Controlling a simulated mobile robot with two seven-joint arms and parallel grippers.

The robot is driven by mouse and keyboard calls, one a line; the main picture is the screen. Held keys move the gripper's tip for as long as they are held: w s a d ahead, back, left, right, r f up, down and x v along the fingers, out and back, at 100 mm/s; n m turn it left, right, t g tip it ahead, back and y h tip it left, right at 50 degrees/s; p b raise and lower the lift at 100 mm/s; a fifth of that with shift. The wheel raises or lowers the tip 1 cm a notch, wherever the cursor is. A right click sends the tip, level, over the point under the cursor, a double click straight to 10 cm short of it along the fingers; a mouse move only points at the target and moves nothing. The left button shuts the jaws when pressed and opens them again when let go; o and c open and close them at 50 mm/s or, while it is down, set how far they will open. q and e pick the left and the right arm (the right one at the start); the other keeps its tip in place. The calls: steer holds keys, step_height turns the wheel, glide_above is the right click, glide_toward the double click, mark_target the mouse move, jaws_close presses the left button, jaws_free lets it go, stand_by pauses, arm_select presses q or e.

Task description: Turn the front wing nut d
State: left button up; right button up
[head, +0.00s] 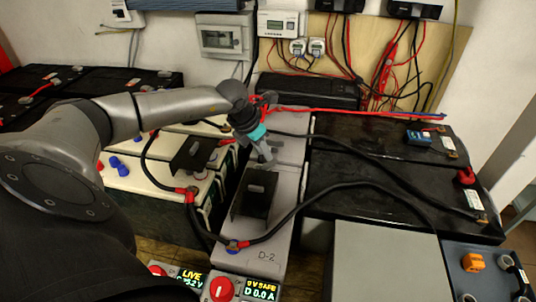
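A black hold-down bracket (252,206) sits on the grey battery marked D-2 (262,256). A small grey knob, seemingly a wing nut (256,188), stands on top of it. A second black bracket (184,160) with a similar grey nut (194,143) is on the cream batteries to the left. My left gripper (267,163) points down above the D-2 battery, just behind the nearer bracket and apart from its nut. Its fingers are too small to tell open from shut, and I see nothing held. My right gripper is not in view.
A black cable (340,184) arches from the D-2 terminal (236,246) to the right. Large black batteries (360,205) lie at the right. Red cables (350,113) run behind the gripper. Panels with red switches (221,289) stand in front. A grey box top (385,262) is clear.

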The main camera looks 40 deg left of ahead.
mark_target(268, 163)
arm_select(q)
steer(key=b+x, duration=0.1)
steer(key=x, duration=0.2)
steer(key=shift+w+f, duration=0.1)
steer(key=shift+f, duration=0.05)
steer(key=shift+w+f, duration=0.25)
steer(key=shift+f, duration=0.45)
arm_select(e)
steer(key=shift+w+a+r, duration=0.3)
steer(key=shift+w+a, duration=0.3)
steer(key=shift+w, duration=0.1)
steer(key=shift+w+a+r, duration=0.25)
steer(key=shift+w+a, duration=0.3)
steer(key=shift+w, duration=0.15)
arm_select(q)
jaws_close()
